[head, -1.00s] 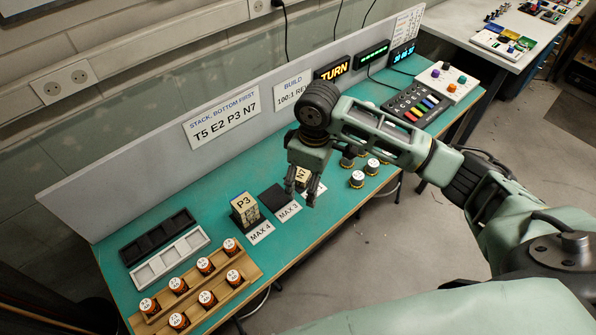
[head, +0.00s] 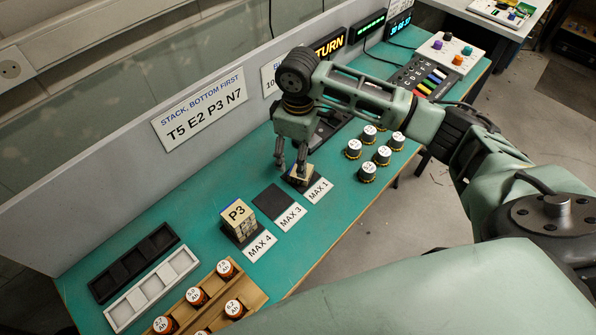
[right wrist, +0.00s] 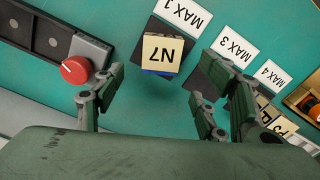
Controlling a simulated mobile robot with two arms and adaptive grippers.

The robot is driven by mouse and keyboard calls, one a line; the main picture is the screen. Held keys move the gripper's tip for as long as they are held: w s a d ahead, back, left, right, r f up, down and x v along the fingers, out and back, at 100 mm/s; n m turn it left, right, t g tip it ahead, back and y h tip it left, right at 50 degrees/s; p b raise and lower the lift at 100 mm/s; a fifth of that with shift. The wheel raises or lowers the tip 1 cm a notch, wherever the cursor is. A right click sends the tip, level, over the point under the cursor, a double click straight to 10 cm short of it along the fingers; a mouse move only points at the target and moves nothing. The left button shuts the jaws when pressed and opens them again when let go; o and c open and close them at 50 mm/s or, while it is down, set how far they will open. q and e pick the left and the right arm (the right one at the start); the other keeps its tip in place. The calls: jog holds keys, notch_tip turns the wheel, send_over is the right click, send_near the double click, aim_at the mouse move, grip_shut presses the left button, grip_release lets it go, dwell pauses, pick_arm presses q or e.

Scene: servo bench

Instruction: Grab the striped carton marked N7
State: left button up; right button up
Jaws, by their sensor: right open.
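The N7 carton (right wrist: 161,53) sits on the black pad marked MAX 1. In the right wrist view its cream top reads N7, upside down, and a blue band shows on its side. In the head view the carton (head: 300,174) is partly hidden behind my gripper. My right gripper (head: 291,168) points down over it, fingers apart. In the right wrist view the fingers (right wrist: 143,101) are open and empty, with the carton beyond their tips. I cannot tell whether they touch it. The P3 carton (head: 238,212) stands on the MAX 4 pad. My left gripper is out of view.
The MAX 3 pad (head: 273,199) is empty. A red knob (right wrist: 76,70) on a dark panel lies left of the N7 carton in the wrist view. Several round-topped pots (head: 383,155) stand to the right. Black (head: 138,262) and white (head: 152,289) trays lie at the left.

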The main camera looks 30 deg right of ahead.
aim_at(292, 177)
jog(key=shift+s+d+f+p, duration=0.15)
jog(key=shift+s+f+p, duration=0.25)
jog(key=shift+f, duration=0.4)
jog(key=f, duration=0.2)
jog(key=f+p, duration=0.1)
jog(key=f, duration=0.1)
jog(key=shift+s+d+f, duration=0.1)
jog(key=shift+d+f, duration=0.1)
jog(key=shift+f, duration=0.15)
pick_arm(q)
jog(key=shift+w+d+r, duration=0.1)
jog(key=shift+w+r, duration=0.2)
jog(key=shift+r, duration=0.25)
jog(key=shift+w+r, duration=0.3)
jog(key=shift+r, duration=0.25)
pick_arm(e)
jog(key=c, duration=0.3)
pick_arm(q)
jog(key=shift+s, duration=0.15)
pick_arm(e)
jog(key=c, duration=0.9)
jog(key=shift+r, duration=0.1)
jog(key=shift+c, duration=0.2)
